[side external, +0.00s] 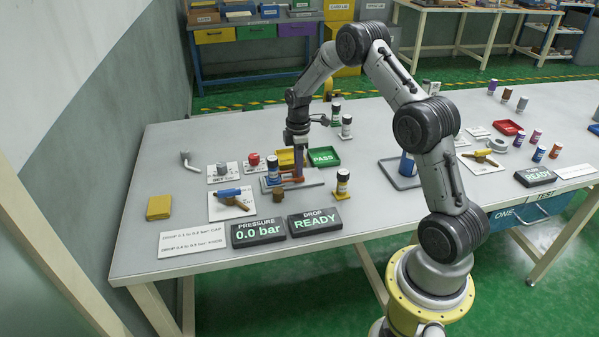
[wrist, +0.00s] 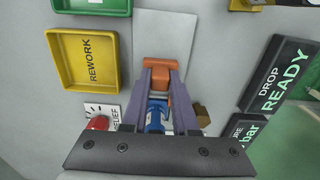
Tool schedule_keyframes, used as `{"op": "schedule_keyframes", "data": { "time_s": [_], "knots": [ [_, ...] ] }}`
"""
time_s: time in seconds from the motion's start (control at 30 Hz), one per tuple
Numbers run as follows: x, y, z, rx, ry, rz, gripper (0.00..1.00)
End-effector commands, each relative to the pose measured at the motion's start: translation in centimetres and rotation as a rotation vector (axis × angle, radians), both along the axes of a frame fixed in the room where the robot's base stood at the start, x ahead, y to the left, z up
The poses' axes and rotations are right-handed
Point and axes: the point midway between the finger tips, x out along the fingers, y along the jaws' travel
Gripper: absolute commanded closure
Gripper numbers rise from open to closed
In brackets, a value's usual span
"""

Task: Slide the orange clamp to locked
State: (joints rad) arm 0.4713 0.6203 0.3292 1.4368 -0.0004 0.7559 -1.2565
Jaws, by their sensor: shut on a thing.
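The orange clamp (wrist: 160,63) shows in the wrist view at and between the fingertips of my gripper (wrist: 161,77). The fingers are shut on it, and they hide part of it. A blue and white cylinder (wrist: 155,115) shows between the fingers, nearer the wrist. In the side external view my gripper (side external: 298,168) points down, low over the bench, beside a blue column with a white band (side external: 273,168). The clamp is too small and covered to make out clearly there, so I cannot tell its exact position.
A yellow REWORK tray (wrist: 90,98) and green PASS tray (side external: 324,157) lie close by. A red RELIEF button (side external: 253,159) and a brown block (side external: 278,196) are near. The pressure display (side external: 258,233) reads 0.0 bar; the DROP display (side external: 315,223) reads READY.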

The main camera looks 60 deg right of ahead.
Motion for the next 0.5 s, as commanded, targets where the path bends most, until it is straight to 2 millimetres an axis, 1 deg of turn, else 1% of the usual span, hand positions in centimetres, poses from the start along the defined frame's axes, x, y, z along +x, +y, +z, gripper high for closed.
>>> {"op": "schedule_keyframes", "data": {
  "time_s": [0.5],
  "knots": [
    [1.1,1.06,0.05,0.0,-0.001,0.001,1.0]
  ]
}}
